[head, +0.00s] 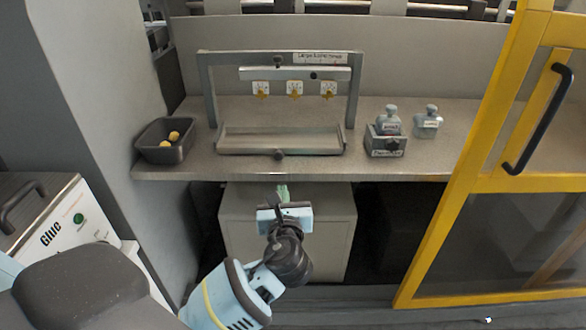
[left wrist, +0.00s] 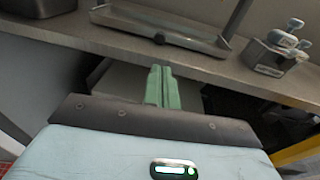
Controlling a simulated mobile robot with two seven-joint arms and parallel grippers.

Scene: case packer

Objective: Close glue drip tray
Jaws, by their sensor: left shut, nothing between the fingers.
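The glue drip tray (head: 240,152) is a shallow grey metal tray on the counter, under a grey frame (head: 204,95) with a label and several yellow-tipped nozzles (head: 295,90). A dark knob (head: 278,155) sits at the middle of its front edge. The tray also shows at the top of the left wrist view (left wrist: 150,28), with its knob (left wrist: 159,38). My left gripper (head: 283,190) is shut and empty, its green fingers below and in front of the counter edge, apart from the tray. The fingers also show in the left wrist view (left wrist: 160,75). My right gripper is not in view.
A dark bin (head: 165,152) with yellow pieces stands left of the tray. A small grey box with a bottle (head: 386,145) and another bottle (head: 428,122) stand to the right. A cabinet (head: 240,235) is below the counter. A yellow-framed door (head: 470,160) is at right, a glue machine (head: 55,230) at left.

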